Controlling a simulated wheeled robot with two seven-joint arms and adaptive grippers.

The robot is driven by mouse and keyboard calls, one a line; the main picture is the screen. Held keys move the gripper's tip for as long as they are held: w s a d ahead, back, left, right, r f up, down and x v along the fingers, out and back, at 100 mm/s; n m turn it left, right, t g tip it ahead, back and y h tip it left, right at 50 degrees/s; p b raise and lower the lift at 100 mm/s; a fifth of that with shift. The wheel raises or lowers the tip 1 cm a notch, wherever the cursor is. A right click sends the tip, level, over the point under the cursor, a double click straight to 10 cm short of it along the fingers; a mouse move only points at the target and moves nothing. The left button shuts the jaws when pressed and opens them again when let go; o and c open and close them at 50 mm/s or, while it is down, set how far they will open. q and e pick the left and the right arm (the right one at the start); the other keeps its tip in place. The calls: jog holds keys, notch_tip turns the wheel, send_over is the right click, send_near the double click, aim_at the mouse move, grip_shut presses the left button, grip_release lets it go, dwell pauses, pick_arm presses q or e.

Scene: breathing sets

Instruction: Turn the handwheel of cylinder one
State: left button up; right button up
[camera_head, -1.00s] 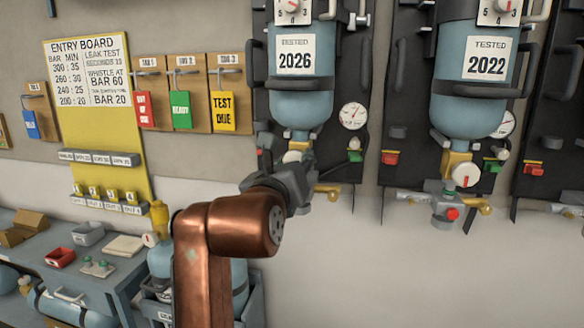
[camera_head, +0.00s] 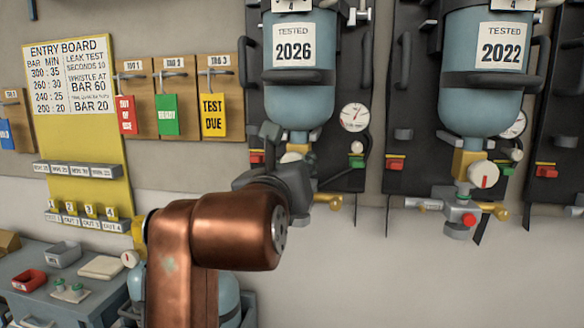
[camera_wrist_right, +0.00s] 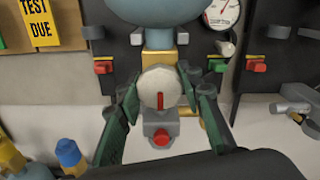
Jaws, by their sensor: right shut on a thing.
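The cylinder tagged 2026 (camera_head: 299,92) hangs valve-down on a dark backplate. Its pale round handwheel (camera_wrist_right: 159,88), with a red mark pointing down, faces me in the right wrist view. My right gripper (camera_head: 281,155) has its green-padded fingers on either side of this handwheel and is shut on it. In the head view, the gripper and copper arm hide most of the valve. A grey fitting with a red knob (camera_wrist_right: 161,138) sits just below the wheel. My left gripper is in neither view.
A cylinder tagged 2022 (camera_head: 482,90) hangs to the right, its handwheel (camera_head: 484,175) showing. A pressure gauge (camera_head: 354,117) is right of the held valve. Coloured tags (camera_head: 169,114) and a yellow entry board (camera_head: 85,150) are left. A bench (camera_head: 60,300) stands lower left.

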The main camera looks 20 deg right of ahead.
jog(key=o, duration=1.2)
jog(key=shift+c, duration=0.2)
jog(key=v, duration=1.2)
jog(key=shift+w+a+f, duration=0.1)
jog(key=shift+w, duration=0.05)
